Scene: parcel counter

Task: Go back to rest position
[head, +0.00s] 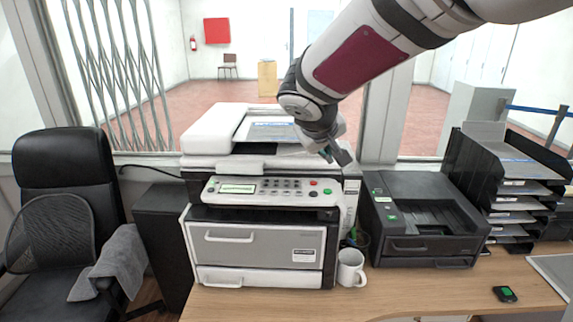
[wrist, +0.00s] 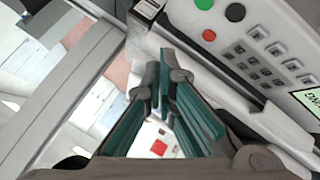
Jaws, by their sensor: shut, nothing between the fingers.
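My gripper (head: 337,155) hangs at the end of my arm, above the right end of the large white printer (head: 255,215). It is shut and empty. In the wrist view the dark green fingers of my gripper (wrist: 160,78) meet at their tips, beside the printer's control panel (wrist: 262,50) with its grey keys, a red and a green button. I cannot tell whether the fingertips touch the printer.
A white mug (head: 350,268) stands at the printer's right front corner. A black printer (head: 422,215) and a black letter tray rack (head: 505,185) stand further right. A black chair (head: 70,200) is at the left. The wooden counter (head: 420,290) has free room in front.

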